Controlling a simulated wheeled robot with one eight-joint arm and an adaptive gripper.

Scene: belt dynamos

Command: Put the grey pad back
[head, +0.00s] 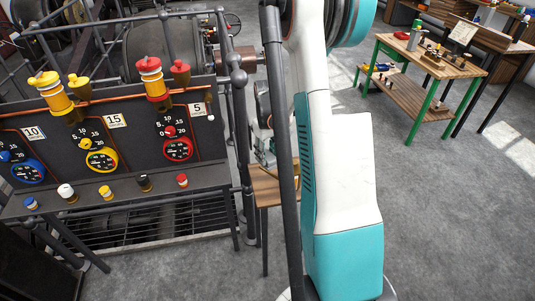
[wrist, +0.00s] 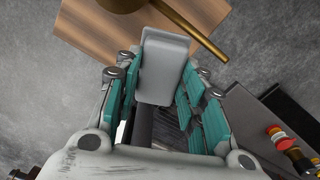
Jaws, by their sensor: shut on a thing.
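The grey pad (wrist: 163,60) is a light grey block with rounded edges, seen in the wrist view. My gripper (wrist: 160,88) is shut on it, with its teal fingers on either side of the pad. The pad is over or near the edge of a small wooden table (wrist: 95,28); I cannot tell whether it touches the wood. In the head view, my white and teal arm and a dark post hide most of the gripper and the pad. The table's edge (head: 265,190) shows left of the post.
A brass piece with a long handle (wrist: 195,30) is close beside the pad. A dark control panel (head: 120,135) with gauges and coloured knobs stands at the left. A green-legged workbench (head: 425,60) stands at the back right. The grey floor (head: 450,200) at the right is clear.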

